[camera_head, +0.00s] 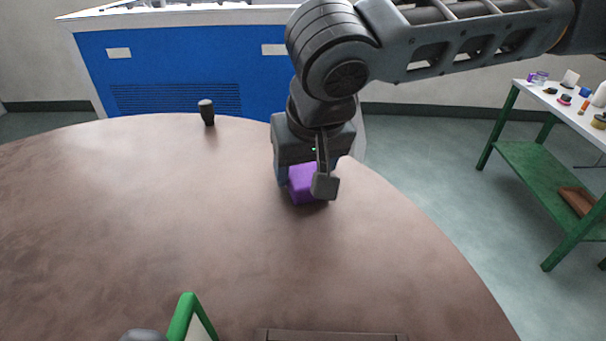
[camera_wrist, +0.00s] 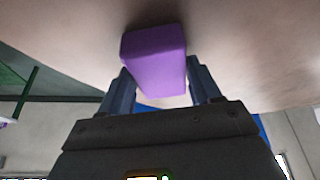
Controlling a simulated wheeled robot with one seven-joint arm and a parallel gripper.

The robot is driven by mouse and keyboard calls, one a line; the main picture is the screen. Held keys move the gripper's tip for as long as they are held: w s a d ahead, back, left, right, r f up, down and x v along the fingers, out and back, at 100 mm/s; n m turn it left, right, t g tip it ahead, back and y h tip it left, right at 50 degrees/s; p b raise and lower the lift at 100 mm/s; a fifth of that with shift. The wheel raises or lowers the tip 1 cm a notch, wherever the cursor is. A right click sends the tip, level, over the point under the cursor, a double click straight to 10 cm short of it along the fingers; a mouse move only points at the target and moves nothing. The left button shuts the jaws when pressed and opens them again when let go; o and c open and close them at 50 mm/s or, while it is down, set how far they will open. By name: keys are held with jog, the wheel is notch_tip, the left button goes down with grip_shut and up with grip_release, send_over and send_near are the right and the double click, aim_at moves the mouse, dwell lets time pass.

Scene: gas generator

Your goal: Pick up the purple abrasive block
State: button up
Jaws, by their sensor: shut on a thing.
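The purple abrasive block (camera_head: 302,184) is at the right part of the round brown table (camera_head: 150,210) in the head view. My gripper (camera_head: 306,188) points down over it and is shut on it, with a finger on either side. In the wrist view the purple block (camera_wrist: 155,60) sits between the two fingers of my gripper (camera_wrist: 160,88), its far end reaching past the fingertips. One finger partly hides the block in the head view. I cannot tell whether the block touches the table or is slightly above it.
A small dark upright object (camera_head: 207,112) stands near the table's back edge. A green-edged item (camera_head: 188,318) is at the front. A blue and white machine (camera_head: 180,65) stands behind the table. A green-framed bench (camera_head: 540,170) with small items is at the right. Much of the tabletop is clear.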

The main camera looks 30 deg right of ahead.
aim_at(308, 169)
jog(key=shift+c, duration=1.3)
jog(key=shift+r, duration=0.5)
jog(key=r, duration=0.3)
jog(key=shift+d+r, duration=0.25)
jog(key=shift+d, duration=0.1)
jog(key=d+r, duration=0.2)
jog(key=d, duration=0.1)
jog(key=s+d+r, duration=0.1)
jog(key=d+r, duration=0.1)
jog(key=d, duration=0.2)
jog(key=d+r, duration=0.2)
jog(key=d, duration=0.2)
jog(key=shift+s+r, duration=0.3)
jog(key=shift+s, duration=0.05)
